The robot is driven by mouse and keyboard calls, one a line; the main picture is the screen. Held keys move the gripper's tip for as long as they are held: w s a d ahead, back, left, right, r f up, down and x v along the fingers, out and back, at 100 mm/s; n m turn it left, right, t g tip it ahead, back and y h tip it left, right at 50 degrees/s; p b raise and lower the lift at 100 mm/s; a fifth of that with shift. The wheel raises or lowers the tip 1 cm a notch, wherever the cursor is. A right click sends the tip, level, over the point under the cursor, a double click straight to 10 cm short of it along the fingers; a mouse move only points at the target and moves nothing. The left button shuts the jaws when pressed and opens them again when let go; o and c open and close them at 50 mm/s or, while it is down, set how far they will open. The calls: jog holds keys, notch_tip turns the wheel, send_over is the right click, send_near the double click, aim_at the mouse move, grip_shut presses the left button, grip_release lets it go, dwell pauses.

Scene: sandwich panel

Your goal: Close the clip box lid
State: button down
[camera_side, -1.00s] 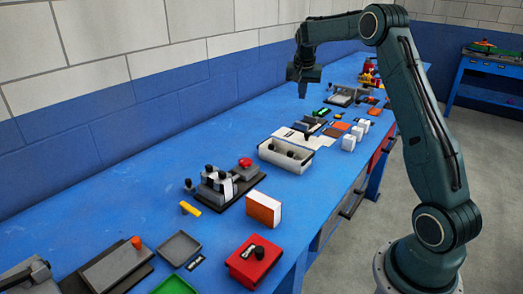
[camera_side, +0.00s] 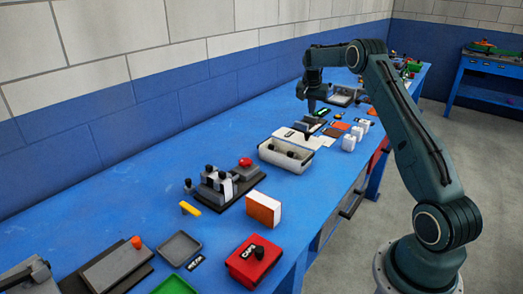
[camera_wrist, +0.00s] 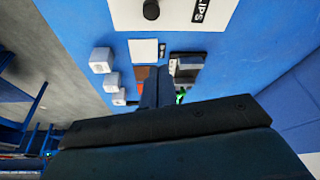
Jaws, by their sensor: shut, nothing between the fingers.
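A white open-topped box (camera_side: 285,160) stands mid-bench in the side view, with dark round items inside. Just behind it is a white panel (camera_side: 288,134) with a small dark knob; this looks like its lid, but I cannot tell its exact angle. In the wrist view a white surface (camera_wrist: 125,14) carries a black knob (camera_wrist: 151,10) and a cut-off label ending in "IPS". My gripper (camera_side: 311,111) is shut and empty, pointing down above the bench beyond the box, apart from it. Its dark fingers (camera_wrist: 157,85) show in the wrist view.
Several white blocks (camera_side: 348,142) stand right of the box near the bench edge. An orange-and-white block (camera_side: 263,208), a lever fixture (camera_side: 220,185) and a red box (camera_side: 253,264) are nearer the camera.

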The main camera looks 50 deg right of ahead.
aim_at(298, 134)
jog(key=s+x, duration=0.1)
jog(key=x, duration=0.8)
jog(key=shift+a+r, duration=0.15)
jog(key=shift+a, duration=0.8)
jog(key=shift+a+r, duration=0.1)
jog(key=shift+a, duration=0.9)
jog(key=shift+s, duration=0.1)
